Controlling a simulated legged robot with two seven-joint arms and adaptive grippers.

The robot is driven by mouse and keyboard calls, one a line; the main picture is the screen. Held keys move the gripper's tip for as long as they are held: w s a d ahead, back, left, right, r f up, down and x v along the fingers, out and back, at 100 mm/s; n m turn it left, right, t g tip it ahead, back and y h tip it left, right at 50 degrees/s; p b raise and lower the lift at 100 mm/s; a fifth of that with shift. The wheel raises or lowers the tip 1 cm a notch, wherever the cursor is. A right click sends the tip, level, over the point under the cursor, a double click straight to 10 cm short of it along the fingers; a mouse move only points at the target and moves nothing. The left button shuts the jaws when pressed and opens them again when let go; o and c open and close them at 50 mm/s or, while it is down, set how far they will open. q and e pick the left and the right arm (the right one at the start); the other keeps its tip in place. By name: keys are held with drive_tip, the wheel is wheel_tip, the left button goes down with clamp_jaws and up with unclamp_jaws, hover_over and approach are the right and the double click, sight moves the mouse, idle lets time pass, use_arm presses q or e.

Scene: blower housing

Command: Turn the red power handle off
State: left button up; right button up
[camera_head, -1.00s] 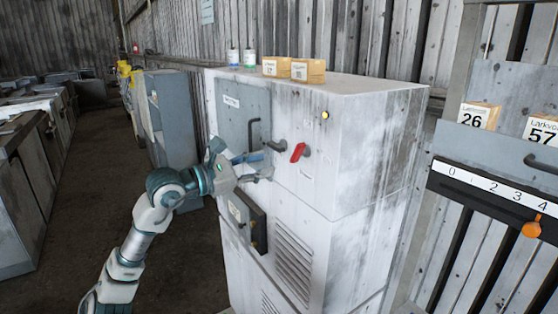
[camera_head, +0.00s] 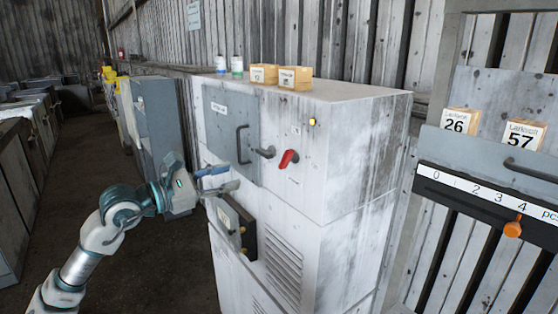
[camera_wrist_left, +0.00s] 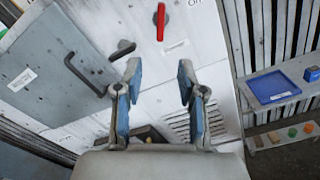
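The red power handle (camera_head: 288,158) is on the front of the white blower housing (camera_head: 350,150), right of a grey door (camera_head: 228,112) with a dark bar handle. In the left wrist view the red handle (camera_wrist_left: 160,22) stands upright near the top, beyond the fingertips, with the letters "On" to its right. My left gripper (camera_head: 218,180) is in front of the housing, left of and below the red handle, apart from it. In the left wrist view its two blue fingers (camera_wrist_left: 156,75) are spread with nothing between them. My right gripper is not in view.
A dark lever (camera_head: 264,152) sticks out between the door and the red handle. A dark box (camera_head: 238,226) juts out below the door. Two cartons (camera_head: 294,78) and two small containers stand on top. A shelf with a blue tray (camera_wrist_left: 272,86) is at the right in the wrist view.

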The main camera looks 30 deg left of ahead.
sight(281, 161)
use_arm(q)
drive_tip(key=p+x, duration=0.6)
drive_tip(key=x, duration=1)
drive_tip(key=shift+w, duration=0.35)
drive_tip(key=shift+s, duration=0.15)
drive_tip(key=c, duration=0.6)
drive_tip(key=shift+s+r, duration=0.1)
drive_tip(key=shift+s, duration=0.05)
clamp_jaws()
